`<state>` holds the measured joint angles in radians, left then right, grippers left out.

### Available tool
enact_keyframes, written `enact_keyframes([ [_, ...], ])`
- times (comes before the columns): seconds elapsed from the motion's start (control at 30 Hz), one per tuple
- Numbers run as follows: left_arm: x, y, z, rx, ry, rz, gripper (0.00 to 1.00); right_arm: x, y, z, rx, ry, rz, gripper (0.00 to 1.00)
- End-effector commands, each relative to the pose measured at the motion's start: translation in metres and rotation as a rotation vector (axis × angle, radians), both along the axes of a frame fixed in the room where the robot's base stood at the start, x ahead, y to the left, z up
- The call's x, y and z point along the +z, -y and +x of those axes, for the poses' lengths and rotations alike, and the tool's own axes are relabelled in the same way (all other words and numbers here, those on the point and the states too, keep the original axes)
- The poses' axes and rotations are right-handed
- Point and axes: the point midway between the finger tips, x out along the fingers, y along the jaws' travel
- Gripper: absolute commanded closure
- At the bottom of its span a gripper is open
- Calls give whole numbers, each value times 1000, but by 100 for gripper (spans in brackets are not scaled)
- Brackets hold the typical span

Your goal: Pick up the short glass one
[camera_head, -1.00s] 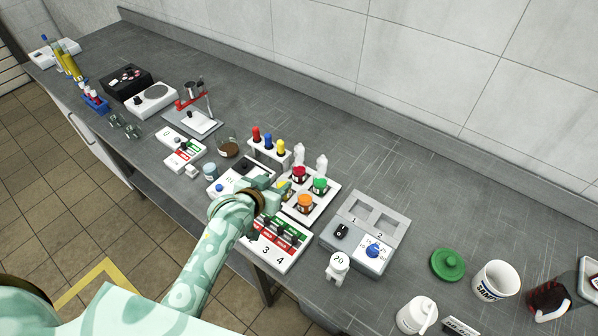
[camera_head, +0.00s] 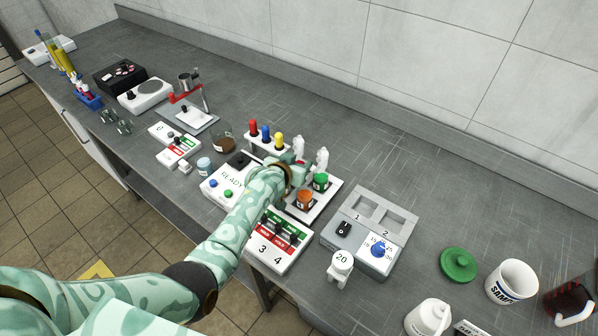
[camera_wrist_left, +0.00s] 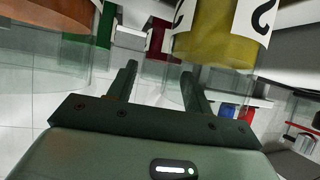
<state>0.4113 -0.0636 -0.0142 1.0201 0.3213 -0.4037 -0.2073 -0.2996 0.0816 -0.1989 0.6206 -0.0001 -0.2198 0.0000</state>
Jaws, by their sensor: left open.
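A white tray (camera_head: 329,187) holds small vessels, among them a green-topped one (camera_head: 320,181) and an orange-topped one (camera_head: 304,200). My left gripper (camera_head: 292,168) is over the tray and hides part of it. In the left wrist view, my left gripper (camera_wrist_left: 158,78) is open. A clear glass vessel with a red part (camera_wrist_left: 157,38) shows beyond and between its fingers. A yellow vessel with a numbered label (camera_wrist_left: 215,38) is close by the right finger, and an orange one (camera_wrist_left: 65,12) is at upper left. I cannot tell which is the short glass one.
A rack with red, blue and yellow tops (camera_head: 266,136) stands just behind. A glass beaker with brown contents (camera_head: 223,139) is to the left. A grey two-well device (camera_head: 368,222) is to the right, near a green lid (camera_head: 458,265).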

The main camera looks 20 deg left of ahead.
Motion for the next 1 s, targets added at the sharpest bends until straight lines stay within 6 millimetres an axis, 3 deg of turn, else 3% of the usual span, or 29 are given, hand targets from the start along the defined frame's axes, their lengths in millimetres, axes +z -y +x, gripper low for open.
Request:
enact_keyframes([
  [0.17,1,0,0,0,1,0,50,1,-1,0,0,0,1,64],
  [0.3,1,0,0,0,1,0,85,1,-2,0,0,0,2,64],
  [0.67,5,0,0,0,1,0,85,3,-3,0,0,0,3,64],
  [0.9,40,0,-2,0,4,-1,85,20,-3,2,1,5,4,64],
  [1.0,63,-1,-21,0,4,-1,85,37,-3,4,1,9,3,64],
])
